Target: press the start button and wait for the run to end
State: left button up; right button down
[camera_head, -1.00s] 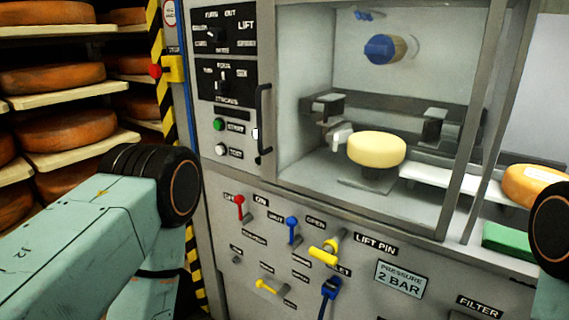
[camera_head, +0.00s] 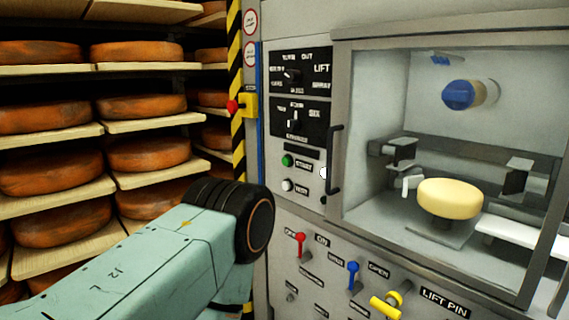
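The green start button (camera_head: 287,161) is on the machine's control panel, left of the black door handle, with a label beside it. A white button (camera_head: 287,185) sits just below it. Nothing touches either button. My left arm comes in from the lower left and ends in view at a black round joint in front of the shelves, left of the panel. Its gripper is not visible. My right arm and gripper are out of view. A pale cheese wheel (camera_head: 450,198) rests on a small stand inside the machine's chamber.
Shelves at left hold several orange-brown cheese wheels (camera_head: 148,153). A red stop button on a yellow box (camera_head: 246,105) is on the striped post. Below the chamber are a red lever (camera_head: 300,243), a blue lever (camera_head: 353,274) and a yellow lever (camera_head: 386,306). The black door handle (camera_head: 334,160) sticks out.

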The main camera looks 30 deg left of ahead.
pick_arm(q)
grip_shut()
dwell(1.4)
